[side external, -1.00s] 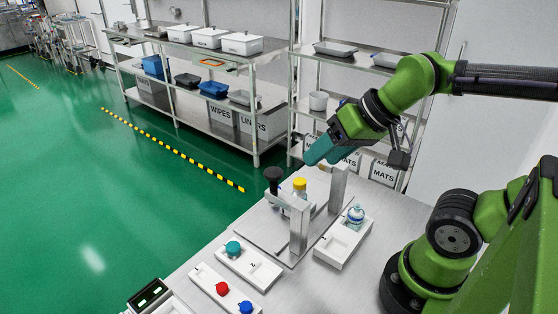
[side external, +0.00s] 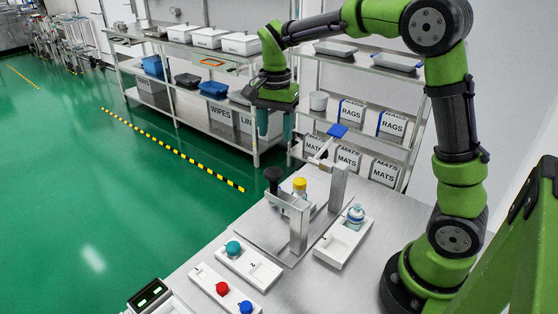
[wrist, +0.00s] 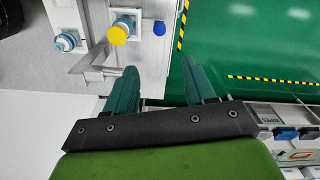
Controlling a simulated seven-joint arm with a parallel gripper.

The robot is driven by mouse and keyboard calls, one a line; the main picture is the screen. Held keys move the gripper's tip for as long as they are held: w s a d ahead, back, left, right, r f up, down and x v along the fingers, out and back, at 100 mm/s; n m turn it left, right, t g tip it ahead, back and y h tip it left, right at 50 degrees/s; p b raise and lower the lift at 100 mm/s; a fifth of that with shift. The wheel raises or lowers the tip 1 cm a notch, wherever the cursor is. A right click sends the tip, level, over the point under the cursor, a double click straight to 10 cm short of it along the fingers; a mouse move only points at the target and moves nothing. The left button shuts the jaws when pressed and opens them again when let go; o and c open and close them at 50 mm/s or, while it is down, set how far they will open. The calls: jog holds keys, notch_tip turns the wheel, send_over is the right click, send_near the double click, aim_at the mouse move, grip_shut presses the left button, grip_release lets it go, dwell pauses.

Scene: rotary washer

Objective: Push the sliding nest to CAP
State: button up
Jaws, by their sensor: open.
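The fixture with the sliding nest stands on a metal base plate (side external: 262,238) on the bench. A yellow-capped vial (side external: 300,184) stands upright in it, between two metal uprights, with a black round knob (side external: 272,174) to its left. The nest body is mostly hidden by the near upright (side external: 299,230), and I cannot read any CAP mark. The yellow cap also shows in the wrist view (wrist: 119,34), on a pale block (wrist: 127,15). My gripper (side external: 275,138) is open and empty, pointing down, above and behind the knob, touching nothing. Its fingers show in the wrist view (wrist: 160,68).
A lever with a blue pad (side external: 338,130) sticks up by the far upright (side external: 338,186). A white tray (side external: 335,254) with a teal-and-white bottle (side external: 355,215) is at right. White trays with teal, red (side external: 222,288) and blue caps are in front. Shelving (side external: 185,50) stands behind.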

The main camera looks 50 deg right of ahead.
notch_tip(320, 180, down, 17)
jog(key=shift+r, duration=0.1)
dwell(0.3)
grip_shut()
dwell(0.3)
